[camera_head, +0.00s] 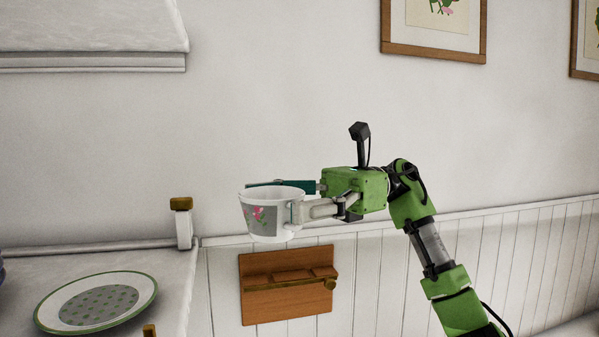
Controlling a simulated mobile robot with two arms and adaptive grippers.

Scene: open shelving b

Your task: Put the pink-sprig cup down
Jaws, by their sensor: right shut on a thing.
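The pink-sprig cup (265,217) is white with a grey band and a pink flower, and it is upright in the middle of the head view. My right gripper (305,204) is shut on the cup at its right side, where the handle is. The gripper's fingers partly hide the handle. The cup is held in the air, in front of the wall and to the right of the white shelf surface. My left gripper is not in view.
A white plate (62,312) with a green rim and grey dotted centre lies on the white shelf (165,269) at lower left. A short post (184,228) stands at the shelf's back right corner. A wooden wall rack (262,270) appears below the cup. Framed pictures (385,35) hang above.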

